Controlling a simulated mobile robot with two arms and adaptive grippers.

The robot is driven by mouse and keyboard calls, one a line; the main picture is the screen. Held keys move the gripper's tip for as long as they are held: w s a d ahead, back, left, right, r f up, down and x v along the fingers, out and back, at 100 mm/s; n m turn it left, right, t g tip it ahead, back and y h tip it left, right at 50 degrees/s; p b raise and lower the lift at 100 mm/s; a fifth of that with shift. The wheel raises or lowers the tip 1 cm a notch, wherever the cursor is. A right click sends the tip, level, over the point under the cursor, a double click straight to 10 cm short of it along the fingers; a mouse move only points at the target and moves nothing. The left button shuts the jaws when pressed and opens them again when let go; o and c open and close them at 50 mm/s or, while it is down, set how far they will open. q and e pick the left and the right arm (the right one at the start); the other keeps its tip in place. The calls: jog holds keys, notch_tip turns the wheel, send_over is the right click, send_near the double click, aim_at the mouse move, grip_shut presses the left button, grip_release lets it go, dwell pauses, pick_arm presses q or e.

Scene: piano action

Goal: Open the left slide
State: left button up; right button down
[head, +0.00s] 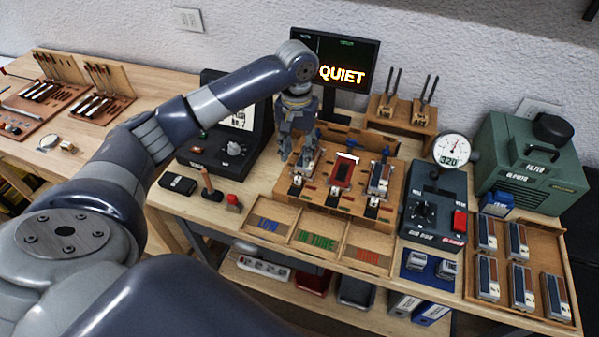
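A wooden fixture (325,208) stands on the bench with three modules side by side. The left module (304,168) is grey and partly hidden by my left gripper. The middle module (342,174) has a red frame, and the right module (379,179) is grey with dark strips. My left gripper (295,152) points down at the left module, at or just above its far end. Its fingertips are small and overlap the module, so I cannot tell whether they touch it or are open. Which part is the left slide is not clear. My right gripper is out of view.
A monitor (350,72) reading QUIET stands behind the fixture. A dark box with a dial (432,205) and a round gauge (453,149) stands to the right. A sorting tray (299,231) lies in front. A wooden-handled tool (208,186) lies to the left.

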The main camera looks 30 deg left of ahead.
aim_at(298, 178)
pick_arm(q)
notch_tip(298, 178, down, 9)
jog(key=shift+r+p, duration=0.15)
jog(key=shift+p, duration=0.6)
jog(key=shift+f, duration=0.45)
grip_shut()
